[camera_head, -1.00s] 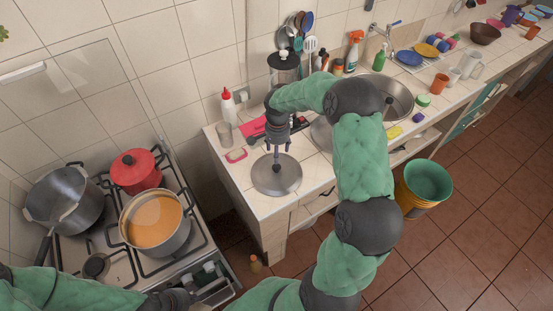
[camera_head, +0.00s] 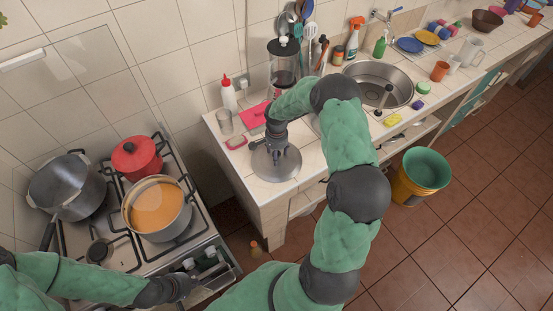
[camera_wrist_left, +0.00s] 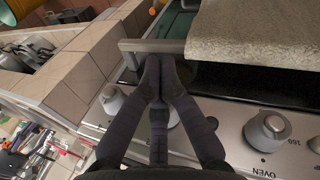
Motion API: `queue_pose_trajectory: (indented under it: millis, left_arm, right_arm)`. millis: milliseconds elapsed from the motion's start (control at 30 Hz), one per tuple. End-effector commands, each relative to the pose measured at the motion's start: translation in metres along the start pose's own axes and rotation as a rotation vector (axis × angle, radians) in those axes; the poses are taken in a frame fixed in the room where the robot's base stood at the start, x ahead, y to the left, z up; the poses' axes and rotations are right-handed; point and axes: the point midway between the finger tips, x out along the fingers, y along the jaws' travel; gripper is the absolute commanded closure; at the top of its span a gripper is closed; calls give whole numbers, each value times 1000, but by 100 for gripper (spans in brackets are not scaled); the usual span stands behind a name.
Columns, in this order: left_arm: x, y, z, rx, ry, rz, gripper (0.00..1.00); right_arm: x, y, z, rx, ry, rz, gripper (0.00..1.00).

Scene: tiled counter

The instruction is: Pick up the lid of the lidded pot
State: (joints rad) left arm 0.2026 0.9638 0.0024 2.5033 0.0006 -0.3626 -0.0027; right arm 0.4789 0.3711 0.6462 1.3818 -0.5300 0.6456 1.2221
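A red pot (camera_head: 136,158) with a red lid and dark knob (camera_head: 129,147) stands at the back of the stove. A round silver lid-like disc (camera_head: 268,172) lies on the counter. My right gripper (camera_head: 279,156) points down over its middle, hiding the knob there; I cannot tell whether its fingers touch it. My left gripper (camera_head: 198,283) is low in front of the stove, far from the red lid. In the left wrist view its fingers (camera_wrist_left: 160,62) are together, with nothing visible between them, near a grey handle bar (camera_wrist_left: 150,45).
An open grey pot (camera_head: 66,184) and a pot of orange soup (camera_head: 157,206) stand on the stove beside the red pot. A pink item (camera_head: 253,116), a white bottle (camera_head: 228,94) and a glass jar (camera_head: 283,65) stand behind the disc. Oven knobs (camera_wrist_left: 268,130) face my left gripper.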

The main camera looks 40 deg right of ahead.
Motion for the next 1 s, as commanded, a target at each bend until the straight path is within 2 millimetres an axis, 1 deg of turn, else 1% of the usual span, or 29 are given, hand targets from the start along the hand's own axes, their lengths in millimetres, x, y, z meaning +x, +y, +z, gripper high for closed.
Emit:
queue_pose_trajectory:
  millis: [233, 267, 300, 367, 400, 467, 500, 833, 1000]
  left_arm:
    - [0, 0, 0, 0, 0, 0, 100]
    - [0, 0, 0, 0, 0, 0, 100]
    - [0, 0, 0, 0, 0, 0, 100]
    - [0, 0, 0, 0, 0, 0, 100]
    - [0, 0, 0, 0, 0, 0, 100]
    - [0, 0, 0, 0, 0, 0, 100]
    - [0, 0, 0, 0, 0, 0, 100]
    - [0, 0, 0, 0, 0, 0, 100]
    - [1, 0, 0, 0, 0, 0, 100]
  right_arm:
    - [2, 0, 0, 0, 0, 0, 38]
    - [2, 0, 0, 0, 0, 0, 41]
    - [2, 0, 0, 0, 0, 0, 52]
    - [2, 0, 0, 0, 0, 0, 69]
    - [2, 0, 0, 0, 0, 0, 80]
    - [2, 0, 0, 0, 0, 0, 97]
    - [2, 0, 0, 0, 0, 0, 100]
    - [1, 0, 0, 0, 0, 0, 100]
    - [-8, -1, -1, 0, 2, -3, 100]
